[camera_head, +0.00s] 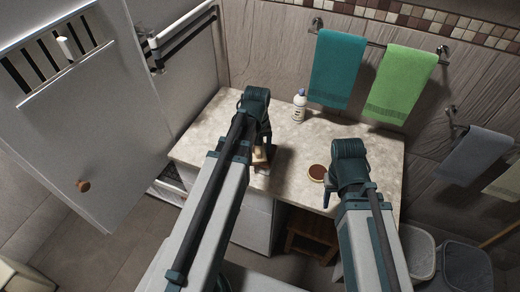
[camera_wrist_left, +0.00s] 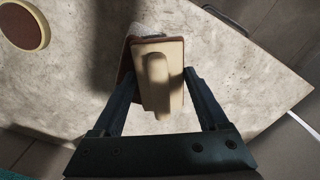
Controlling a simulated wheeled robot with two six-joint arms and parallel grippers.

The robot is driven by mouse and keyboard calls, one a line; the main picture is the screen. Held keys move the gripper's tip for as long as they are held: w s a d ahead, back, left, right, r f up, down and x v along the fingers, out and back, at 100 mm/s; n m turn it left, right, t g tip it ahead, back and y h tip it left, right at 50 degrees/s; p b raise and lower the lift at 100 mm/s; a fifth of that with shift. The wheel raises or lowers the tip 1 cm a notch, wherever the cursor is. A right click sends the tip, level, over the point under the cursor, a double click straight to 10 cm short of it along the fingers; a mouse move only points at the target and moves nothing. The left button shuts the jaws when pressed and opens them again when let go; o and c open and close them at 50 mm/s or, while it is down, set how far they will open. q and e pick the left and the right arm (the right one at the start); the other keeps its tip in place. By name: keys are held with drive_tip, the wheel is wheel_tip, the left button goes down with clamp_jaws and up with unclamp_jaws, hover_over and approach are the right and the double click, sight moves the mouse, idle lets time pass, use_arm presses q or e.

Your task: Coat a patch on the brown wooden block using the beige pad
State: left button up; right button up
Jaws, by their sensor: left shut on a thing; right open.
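The beige pad (camera_wrist_left: 160,62), with a raised grip on its back, is between the fingers of my left gripper (camera_wrist_left: 160,78), which is shut on it. In the head view the pad (camera_head: 260,155) shows partly below my left gripper (camera_head: 258,146). The brown wooden block (camera_wrist_left: 125,62) lies under the pad, which hides most of it; only a brown edge and a pale strip show. I cannot tell whether pad and block touch. My right gripper (camera_head: 328,197) is open and empty near the counter's front edge.
A white bottle (camera_head: 299,105) stands at the back. Teal (camera_head: 338,68) and green (camera_head: 404,83) towels hang behind. The counter's middle is clear.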

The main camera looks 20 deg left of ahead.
use_arm(q)
drive_tip(key=shift+w+d, duration=0.1)
drive_tip(key=shift+d, duration=1.45)
drive_tip(key=shift+d, duration=0.15)
drive_tip(key=shift+d, duration=1.4)
wheel_tip(320, 180, up, 6)
drive_tip(key=p, duration=0.6)
drive_tip(key=shift+w, duration=0.1)
